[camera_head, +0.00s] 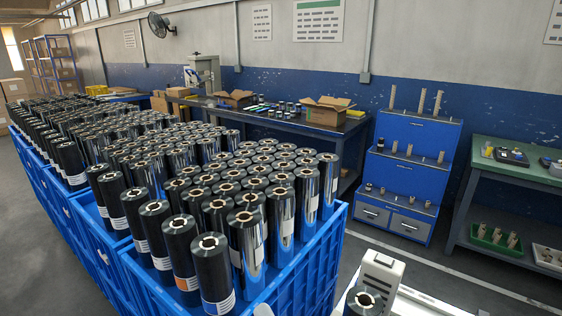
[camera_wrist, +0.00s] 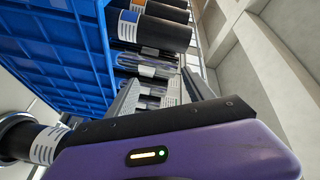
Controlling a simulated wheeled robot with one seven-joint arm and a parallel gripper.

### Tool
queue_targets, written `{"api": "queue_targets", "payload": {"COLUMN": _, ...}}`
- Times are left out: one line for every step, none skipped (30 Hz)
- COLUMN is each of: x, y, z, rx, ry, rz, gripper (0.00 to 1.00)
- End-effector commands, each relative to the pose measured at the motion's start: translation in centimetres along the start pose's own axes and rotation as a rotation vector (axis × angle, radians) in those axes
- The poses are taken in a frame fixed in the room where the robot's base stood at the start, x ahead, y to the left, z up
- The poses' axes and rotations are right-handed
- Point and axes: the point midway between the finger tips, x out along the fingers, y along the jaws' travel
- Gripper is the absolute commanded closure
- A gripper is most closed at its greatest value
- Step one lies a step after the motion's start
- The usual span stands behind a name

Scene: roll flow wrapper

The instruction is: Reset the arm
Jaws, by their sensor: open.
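My gripper (camera_wrist: 160,88) shows in the wrist view, with its purple body across the bottom and two grey fingers pointing up the picture. The fingers are apart. Dark rolls with white labels (camera_wrist: 150,32) lie beyond and between the fingers in this view; I see no roll clearly held. The arm and gripper cannot be made out in the head view.
A blue crate (camera_head: 335,262) full of upright black rolls (camera_head: 212,270) fills the left; its blue wall (camera_wrist: 50,60) shows in the wrist view. Another roll (camera_wrist: 30,140) is close at the gripper's left. A single roll (camera_head: 362,301) stands beside a white part (camera_head: 382,270).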

Motion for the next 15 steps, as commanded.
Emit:
{"api": "queue_targets", "payload": {"x": -1.4, "y": 1.5, "z": 0.4, "rx": -0.005, "ry": 0.032, "rz": 0.039, "gripper": 0.39}}
{"api": "queue_targets", "payload": {"x": -2.2, "y": 2.3, "z": 0.4, "rx": -0.017, "ry": 0.054, "rz": 0.061, "gripper": 0.39}}
{"api": "queue_targets", "payload": {"x": -3.4, "y": 3.4, "z": 0.5, "rx": -0.036, "ry": 0.081, "rz": 0.092, "gripper": 0.39}}
{"api": "queue_targets", "payload": {"x": -4.3, "y": 4.3, "z": 0.6, "rx": -0.053, "ry": 0.099, "rz": 0.117, "gripper": 0.39}}
{"api": "queue_targets", "payload": {"x": -5.3, "y": 5.2, "z": 0.7, "rx": -0.071, "ry": 0.115, "rz": 0.143, "gripper": 0.39}}
{"api": "queue_targets", "payload": {"x": -6.7, "y": 6.3, "z": 0.8, "rx": -0.099, "ry": 0.136, "rz": 0.178, "gripper": 0.39}}
{"api": "queue_targets", "payload": {"x": -7.8, "y": 7.0, "z": 0.9, "rx": -0.122, "ry": 0.148, "rz": 0.204, "gripper": 0.39}}
{"api": "queue_targets", "payload": {"x": -8.9, "y": 7.8, "z": 1.1, "rx": -0.147, "ry": 0.159, "rz": 0.231, "gripper": 0.39}}
{"api": "queue_targets", "payload": {"x": -10.5, "y": 8.7, "z": 1.2, "rx": -0.184, "ry": 0.171, "rz": 0.266, "gripper": 0.39}}
{"api": "queue_targets", "payload": {"x": -11.7, "y": 9.4, "z": 1.3, "rx": -0.214, "ry": 0.179, "rz": 0.293, "gripper": 0.39}}
{"api": "queue_targets", "payload": {"x": -12.9, "y": 10.1, "z": 1.4, "rx": -0.245, "ry": 0.183, "rz": 0.319, "gripper": 0.39}}
{"api": "queue_targets", "payload": {"x": -14.7, "y": 10.8, "z": 1.6, "rx": -0.290, "ry": 0.187, "rz": 0.354, "gripper": 0.39}}
{"api": "queue_targets", "payload": {"x": -16.0, "y": 11.4, "z": 1.6, "rx": -0.326, "ry": 0.188, "rz": 0.379, "gripper": 0.39}}
{"api": "queue_targets", "payload": {"x": -17.3, "y": 11.9, "z": 1.7, "rx": -0.364, "ry": 0.187, "rz": 0.403, "gripper": 0.39}}
{"api": "queue_targets", "payload": {"x": -19.1, "y": 12.4, "z": 1.7, "rx": -0.417, "ry": 0.184, "rz": 0.433, "gripper": 0.39}}
